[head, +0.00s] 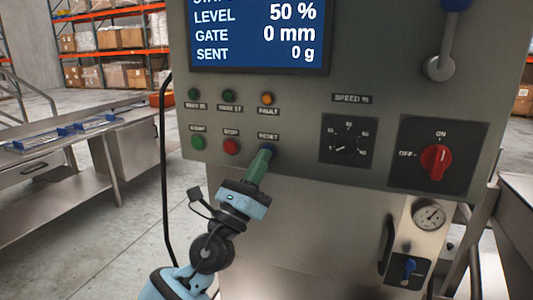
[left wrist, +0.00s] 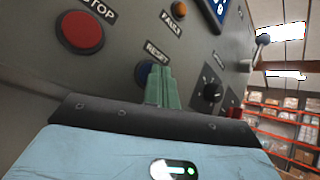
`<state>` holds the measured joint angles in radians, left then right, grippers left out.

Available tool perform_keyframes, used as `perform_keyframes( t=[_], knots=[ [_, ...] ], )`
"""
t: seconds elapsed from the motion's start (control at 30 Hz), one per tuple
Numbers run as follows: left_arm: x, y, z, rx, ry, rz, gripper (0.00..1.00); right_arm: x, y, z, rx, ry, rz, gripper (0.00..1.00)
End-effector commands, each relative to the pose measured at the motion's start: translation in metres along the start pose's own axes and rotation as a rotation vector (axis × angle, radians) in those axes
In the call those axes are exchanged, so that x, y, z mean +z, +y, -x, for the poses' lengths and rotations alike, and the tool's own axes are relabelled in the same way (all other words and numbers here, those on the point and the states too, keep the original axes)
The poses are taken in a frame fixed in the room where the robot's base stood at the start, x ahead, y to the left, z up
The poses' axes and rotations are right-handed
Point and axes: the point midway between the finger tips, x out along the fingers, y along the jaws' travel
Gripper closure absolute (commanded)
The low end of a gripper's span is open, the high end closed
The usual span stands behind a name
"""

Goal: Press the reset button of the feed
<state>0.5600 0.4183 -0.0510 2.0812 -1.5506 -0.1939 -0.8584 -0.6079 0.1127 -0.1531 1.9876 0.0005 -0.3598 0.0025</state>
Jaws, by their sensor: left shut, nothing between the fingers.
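The blue reset button (left wrist: 143,74) is on the grey control panel (head: 300,120), under the RESET label. In the head view it is mostly hidden behind the green fingertips of my left gripper (head: 265,153). In the left wrist view the shut fingers (left wrist: 163,85) overlap the button's right side. The tips are at or very close to the button; I cannot tell whether they touch it. Nothing is between the fingers. My right gripper is not in view.
Left of the reset button are a red stop button (head: 231,147) and a green start button (head: 198,142). An orange fault lamp (head: 267,99) is above. A speed knob (head: 347,142) and a red switch (head: 435,160) are to the right. The screen (head: 258,35) reads level 50 %, gate 0 mm.

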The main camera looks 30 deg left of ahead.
Motion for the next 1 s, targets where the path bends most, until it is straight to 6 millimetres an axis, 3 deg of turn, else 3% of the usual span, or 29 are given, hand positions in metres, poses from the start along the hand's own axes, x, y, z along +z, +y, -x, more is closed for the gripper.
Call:
perform_keyframes(
  t=[1.0],
  knots=[
    [0.011,-0.011,0.014,0.0,0.0,0.0,1.0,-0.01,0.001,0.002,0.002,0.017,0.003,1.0]
  ],
)
